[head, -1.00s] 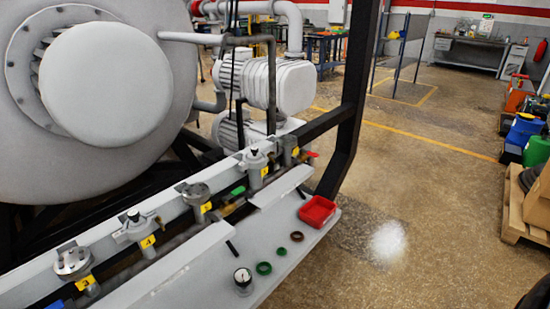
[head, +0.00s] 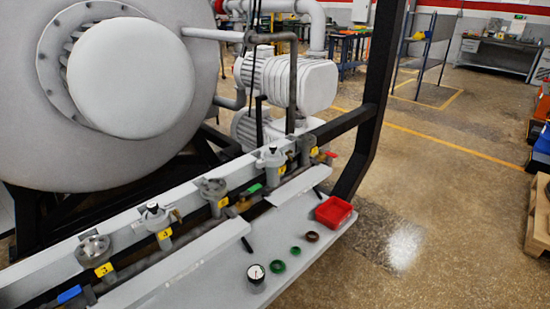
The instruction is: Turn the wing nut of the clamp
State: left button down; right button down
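A row of grey valves and pipe fittings with yellow number tags runs along a rail below the furnace. A small brass-coloured part (head: 176,215) sticks out beside the nearer black-topped valve. I cannot tell whether it is the clamp's wing nut; no clamp is clear at this size. Neither of my grippers is in view.
A grey shelf (head: 290,230) in front of the row holds a red bin (head: 333,211), a gauge (head: 256,274), two green rings (head: 277,266) and a brown ring (head: 312,236). A black frame post (head: 378,95) stands at its right end. Open floor (head: 440,200) lies to the right.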

aim_at(290, 152)
jog(key=i+l, duration=0.5)
jog(key=l, duration=0.2)
jog(key=i+l+u, duration=0.15)
jog(key=u, duration=0.15)
jog(key=i+l+u, duration=0.1)
jog(key=l+u, duration=0.25)
jog(key=i+l+u, duration=0.1)
jog(key=l+u, duration=0.2)
